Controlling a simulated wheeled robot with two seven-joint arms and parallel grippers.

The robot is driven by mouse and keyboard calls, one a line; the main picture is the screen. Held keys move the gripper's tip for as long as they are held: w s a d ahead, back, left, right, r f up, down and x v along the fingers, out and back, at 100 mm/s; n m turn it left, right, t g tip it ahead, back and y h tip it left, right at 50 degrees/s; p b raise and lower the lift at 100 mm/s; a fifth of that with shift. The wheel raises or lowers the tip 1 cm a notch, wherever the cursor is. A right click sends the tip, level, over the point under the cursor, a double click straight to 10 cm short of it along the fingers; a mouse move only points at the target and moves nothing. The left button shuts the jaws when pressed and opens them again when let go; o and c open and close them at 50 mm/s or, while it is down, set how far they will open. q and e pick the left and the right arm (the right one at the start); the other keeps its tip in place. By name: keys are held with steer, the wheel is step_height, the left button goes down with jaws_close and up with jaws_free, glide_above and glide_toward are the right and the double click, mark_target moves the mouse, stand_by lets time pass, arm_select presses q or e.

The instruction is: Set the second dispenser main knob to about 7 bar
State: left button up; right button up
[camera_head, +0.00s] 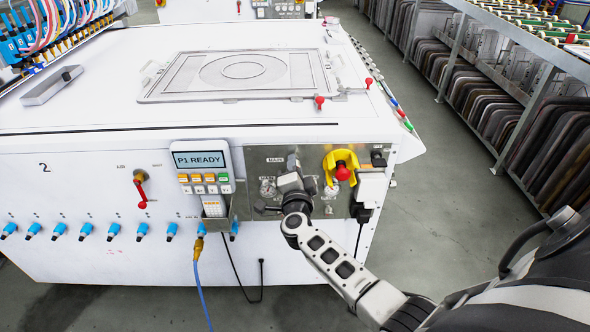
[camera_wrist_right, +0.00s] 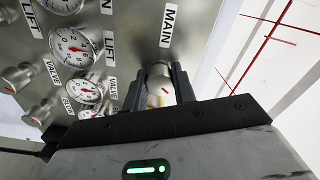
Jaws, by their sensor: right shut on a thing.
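The metal main knob (camera_wrist_right: 158,88), beside the MAIN label (camera_wrist_right: 168,26), sits between the fingers of my right gripper (camera_wrist_right: 160,80) in the right wrist view. The gripper is shut on it. In the head view my right gripper (camera_head: 292,163) is against the grey control panel (camera_head: 258,156) and hides the knob. The top gauge (camera_wrist_right: 62,5) is cut by the picture edge, so I cannot read its needle. The LIFT gauge (camera_wrist_right: 75,47) and a VALVE gauge (camera_wrist_right: 88,89) show whole or nearly so, with red needles. My left gripper is not in view.
Small knobs (camera_wrist_right: 17,78) stand beside the gauges. A red emergency button (camera_head: 342,172) on a yellow guard is just right of my gripper. A display (camera_head: 199,159) reading "P1 READY" is to its left. A red-handled valve (camera_head: 141,188) is farther left. Grey floor is clear on the right.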

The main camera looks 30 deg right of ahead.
steer(key=shift+f+m+b, duration=0.1)
steer(key=shift+m+b, duration=0.4)
steer(key=shift+m, duration=1.4)
steer(key=o, duration=1)
steer(key=v, duration=0.7)
steer(key=shift+s+a+p, duration=0.15)
steer(key=shift+s+p, duration=0.15)
steer(key=shift+p, duration=0.1)
